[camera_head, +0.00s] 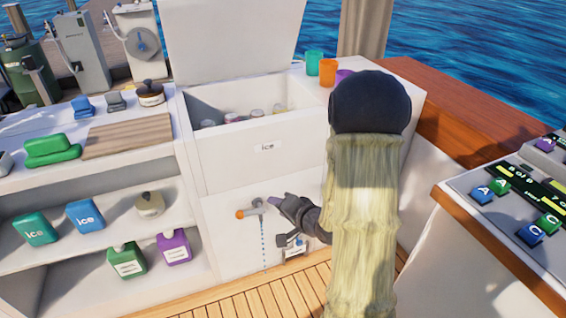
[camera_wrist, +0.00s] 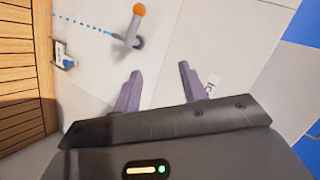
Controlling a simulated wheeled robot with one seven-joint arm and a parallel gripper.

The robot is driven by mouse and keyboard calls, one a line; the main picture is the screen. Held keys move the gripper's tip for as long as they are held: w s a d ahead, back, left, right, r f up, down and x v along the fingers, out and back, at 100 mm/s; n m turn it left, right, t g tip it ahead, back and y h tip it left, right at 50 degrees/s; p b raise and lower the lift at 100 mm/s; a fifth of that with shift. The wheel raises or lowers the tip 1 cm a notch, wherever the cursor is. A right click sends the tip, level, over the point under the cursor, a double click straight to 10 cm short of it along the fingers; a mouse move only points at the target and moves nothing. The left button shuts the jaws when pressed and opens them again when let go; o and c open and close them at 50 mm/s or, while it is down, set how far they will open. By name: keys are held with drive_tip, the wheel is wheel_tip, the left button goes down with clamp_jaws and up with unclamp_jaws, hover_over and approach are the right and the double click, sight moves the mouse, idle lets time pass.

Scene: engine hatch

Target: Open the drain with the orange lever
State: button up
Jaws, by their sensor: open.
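The drain valve (camera_head: 258,206) is on the front of the white ice box, low down. Its lever ends in an orange tip (camera_head: 240,214) and points sideways to the left. In the wrist view the orange tip (camera_wrist: 139,9) is at the top, on a grey lever (camera_wrist: 133,29). A dotted blue line (camera_head: 263,245) runs from the valve down to the floor. My gripper (camera_head: 276,202) is just right of the valve, its fingers pointing at it. In the wrist view my gripper (camera_wrist: 160,70) is open and empty, with the lever beyond the fingertips and apart from them.
The ice box (camera_head: 262,165) has its lid (camera_head: 235,40) raised and cans inside. Shelves at left hold a green jug (camera_head: 127,260), a purple jug (camera_head: 174,246) and ice packs (camera_head: 85,215). A console (camera_head: 500,210) stands at right. A small blue and white object (camera_head: 296,249) is low beside the drain.

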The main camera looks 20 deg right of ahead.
wheel_tip(320, 180, up, 14)
drive_tip(key=s+n+g+h+p, duration=0.1)
drive_tip(key=n+g+h+p, duration=0.1)
drive_tip(key=p, duration=1)
drive_tip(key=shift+s+f+n+p, duration=0.2)
drive_tip(key=shift+s+n+p, duration=0.1)
drive_tip(key=shift+n+p, duration=0.15)
drive_tip(key=shift+g, duration=0.3)
drive_tip(key=c, duration=0.6)
drive_tip(key=shift+s+a+r+n+h, duration=0.1)
drive_tip(key=shift+s+n+h, duration=0.05)
drive_tip(key=shift+n+h, duration=0.15)
clamp_jaws()
drive_tip(key=s+a+r+n+g, duration=0.1)
drive_tip(key=s+a+n+g, duration=0.2)
drive_tip(key=s, duration=0.3)
drive_tip(key=s+a+r+n+g, duration=0.2)
drive_tip(key=s+a+n+g, duration=0.1)
drive_tip(key=s, duration=0.3)
drive_tip(key=shift+s+a+r+n+g+h, duration=0.2)
drive_tip(key=shift+s+a+n+g+h, duration=0.05)
drive_tip(key=shift+s+n+g+h, duration=0.15)
drive_tip(key=shift+w+d, duration=0.1)
